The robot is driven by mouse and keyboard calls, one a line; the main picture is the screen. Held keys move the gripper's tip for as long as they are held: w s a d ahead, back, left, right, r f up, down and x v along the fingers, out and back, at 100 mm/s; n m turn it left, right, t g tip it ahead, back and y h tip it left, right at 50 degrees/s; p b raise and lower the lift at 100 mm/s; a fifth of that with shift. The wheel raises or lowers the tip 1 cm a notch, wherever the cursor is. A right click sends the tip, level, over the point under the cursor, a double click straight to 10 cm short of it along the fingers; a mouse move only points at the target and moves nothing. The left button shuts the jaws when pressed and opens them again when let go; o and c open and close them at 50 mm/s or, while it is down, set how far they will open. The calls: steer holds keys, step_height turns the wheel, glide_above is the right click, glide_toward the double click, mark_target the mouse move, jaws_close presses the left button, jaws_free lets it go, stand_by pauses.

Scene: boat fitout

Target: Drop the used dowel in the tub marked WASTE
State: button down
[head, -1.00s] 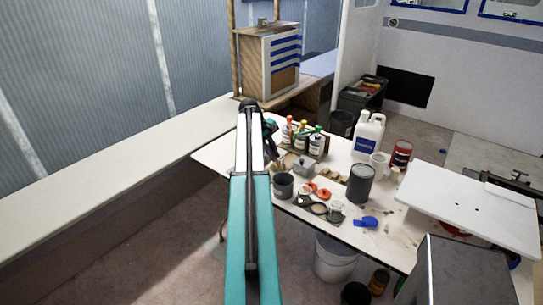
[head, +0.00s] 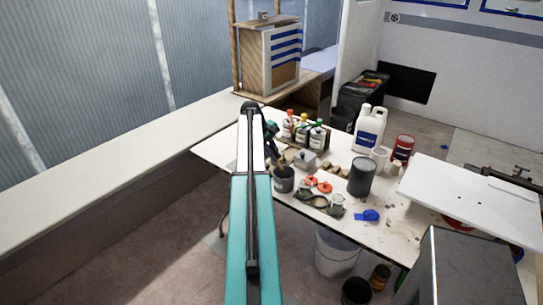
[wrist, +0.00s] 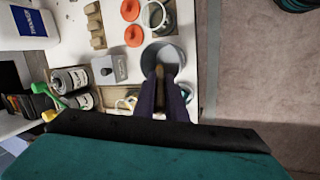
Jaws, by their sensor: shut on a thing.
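My gripper (wrist: 164,82) is shut on a thin brown dowel (wrist: 160,72), whose tip shows between the dark fingers in the wrist view. In the head view my gripper (head: 278,158) points down at the near left of the worktable, largely behind my arm. A grey round tub (head: 284,182) stands just below it. In the wrist view the tub's rim (wrist: 181,50) surrounds the fingertips, so the dowel is over the tub's mouth. I cannot tell how far it is above or inside the rim. No WASTE lettering is readable on the tub.
Bottles (head: 317,139), a small grey box (head: 305,160), orange lids (head: 324,187) and a dark can (head: 362,177) crowd the worktable (head: 395,213) beside the tub. A white bucket (head: 336,252) stands on the floor below. The floor left of the table is clear.

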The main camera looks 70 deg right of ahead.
mark_target(277, 159)
steer(key=shift+b+x, duration=0.65)
steer(key=shift+x, duration=1.4)
steer(key=c, duration=1.7)
jaws_free()
steer(key=shift+r, duration=0.15)
steer(key=shift+b+v, duration=1.7)
steer(key=shift+v, duration=5.05)
